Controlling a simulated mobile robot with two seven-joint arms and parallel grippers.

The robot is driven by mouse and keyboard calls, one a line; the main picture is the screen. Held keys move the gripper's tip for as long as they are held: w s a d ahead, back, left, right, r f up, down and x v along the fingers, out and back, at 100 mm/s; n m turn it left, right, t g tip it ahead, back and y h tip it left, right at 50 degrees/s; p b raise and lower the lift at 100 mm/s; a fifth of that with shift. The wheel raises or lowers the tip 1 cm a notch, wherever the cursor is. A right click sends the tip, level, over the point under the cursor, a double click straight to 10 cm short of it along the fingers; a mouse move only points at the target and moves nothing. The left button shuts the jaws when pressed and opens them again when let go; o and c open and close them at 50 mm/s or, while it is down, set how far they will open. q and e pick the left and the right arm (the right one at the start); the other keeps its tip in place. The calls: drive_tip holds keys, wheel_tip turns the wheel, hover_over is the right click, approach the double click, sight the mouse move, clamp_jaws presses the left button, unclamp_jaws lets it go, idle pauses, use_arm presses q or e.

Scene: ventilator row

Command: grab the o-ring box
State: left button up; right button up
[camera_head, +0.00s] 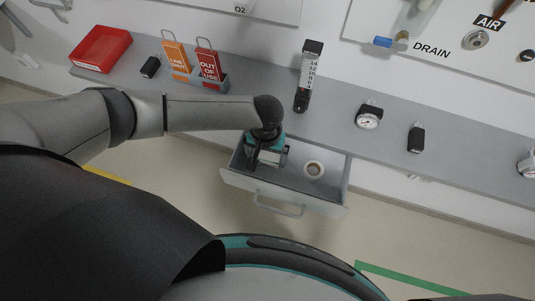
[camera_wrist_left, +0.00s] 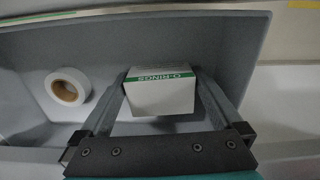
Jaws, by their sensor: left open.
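The o-ring box (camera_wrist_left: 160,94) is a small white carton with a green stripe and the lettering "O-RINGS". It sits inside the open grey drawer (camera_head: 323,205). In the left wrist view my left gripper (camera_wrist_left: 164,82) is open, with one finger on each side of the box. I cannot tell whether the fingers touch it. In the head view my left gripper (camera_head: 264,157) reaches down into the left part of the drawer and hides most of the box. My right gripper is in neither view.
A white tape roll (camera_head: 314,169) lies in the drawer to the right of the gripper; it also shows in the left wrist view (camera_wrist_left: 68,86). The grey shelf (camera_head: 340,118) above holds a red tray (camera_head: 101,49), tags (camera_head: 208,65), a flowmeter (camera_head: 308,78) and a gauge (camera_head: 369,117).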

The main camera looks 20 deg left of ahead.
use_arm(q)
drive_tip(key=c, duration=1)
